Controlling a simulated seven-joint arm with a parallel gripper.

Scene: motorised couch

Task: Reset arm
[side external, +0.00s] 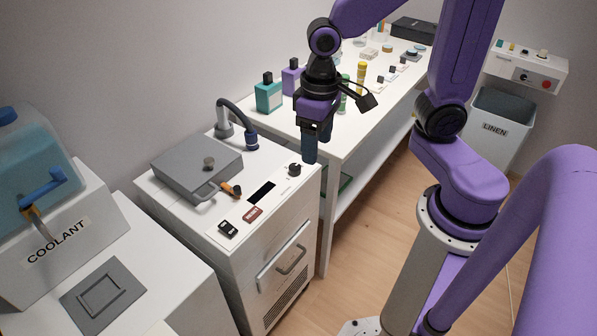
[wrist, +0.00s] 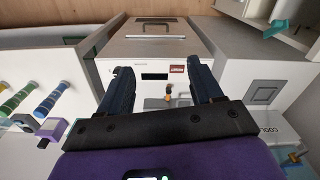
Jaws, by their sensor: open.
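My gripper (side external: 318,148) hangs from my purple arm, fingers pointing down, above the right edge of the white cabinet. In the wrist view my gripper (wrist: 162,85) shows two dark blue fingers spread apart with nothing between them. The jaws are open and empty, and the fingers appear clear of the cabinet top. The white cabinet (side external: 285,205) has a grey lid (side external: 190,160) with an orange-tipped handle (side external: 231,189), a dark display slot and a small black knob (side external: 295,169). The cabinet also shows beyond the fingers in the wrist view (wrist: 150,50).
A bench (side external: 345,140) behind holds a teal bottle (side external: 269,95), a purple bottle (side external: 291,77) and several small items. A hose (side external: 240,115) rises at the cabinet's back. The coolant unit (side external: 62,235) stands left. A linen bin (side external: 497,125) stands right. Floor between is open.

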